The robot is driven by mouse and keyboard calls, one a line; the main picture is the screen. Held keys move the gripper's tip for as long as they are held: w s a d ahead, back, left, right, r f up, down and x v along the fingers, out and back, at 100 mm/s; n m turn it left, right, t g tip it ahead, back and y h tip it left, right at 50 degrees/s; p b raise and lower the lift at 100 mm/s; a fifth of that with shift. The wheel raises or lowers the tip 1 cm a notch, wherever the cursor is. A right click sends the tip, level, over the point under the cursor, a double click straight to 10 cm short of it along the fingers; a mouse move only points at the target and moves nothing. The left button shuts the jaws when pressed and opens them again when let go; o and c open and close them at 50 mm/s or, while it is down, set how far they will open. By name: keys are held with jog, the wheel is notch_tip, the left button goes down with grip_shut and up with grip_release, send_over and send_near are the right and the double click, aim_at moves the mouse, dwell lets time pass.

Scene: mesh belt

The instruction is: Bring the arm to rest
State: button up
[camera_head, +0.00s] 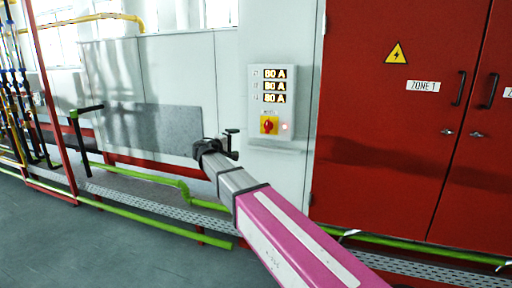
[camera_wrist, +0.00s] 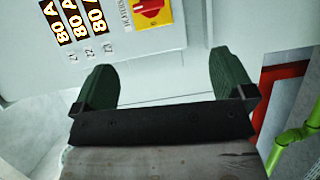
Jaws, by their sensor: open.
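My arm reaches from the lower right of the head view up toward the wall, with a magenta link and grey wrist segments. My gripper (camera_head: 229,145) is at its end, just left of and a little below a light grey control panel (camera_head: 285,72). In the wrist view my gripper (camera_wrist: 163,85) is open, its two dark green fingers wide apart with nothing between them. The panel shows there at the top left, beyond the fingers. Its red rotary switch on a yellow plate (camera_head: 268,123) also shows in the wrist view (camera_wrist: 150,8). I see no contact with the panel.
A red double-door cabinet (camera_head: 385,110) marked ZONE 1 stands right of the panel. Green pipes (camera_head: 150,178) run low along the wall beside a perforated metal walkway (camera_head: 150,200). A red post (camera_head: 50,95) and several thin vertical pipes stand at left. The grey floor (camera_head: 90,245) at lower left is clear.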

jog(key=s+d+f+m+g+y, duration=0.2)
jog(key=s+d+f+g, duration=0.2)
jog(key=d+f, duration=0.55)
jog(key=s+d+f+m+g+y, duration=0.1)
jog(key=s+d+f+g, duration=0.2)
jog(key=d+f, duration=0.7)
jog(key=s+d+f+m+g+y, duration=0.3)
jog(key=s+d+f+y, duration=0.1)
jog(key=s+f, duration=0.4)
jog(key=s+d+f+m+g+y, duration=0.2)
jog(key=s+d+f+m+y, duration=0.1)
jog(key=s+f, duration=0.6)
jog(key=shift+s+d+f+g+y, duration=0.2)
jog(key=shift+s+d+g+y, duration=0.2)
jog(key=shift+s+d+y, duration=0.7)
jog(key=shift+s+a, duration=0.1)
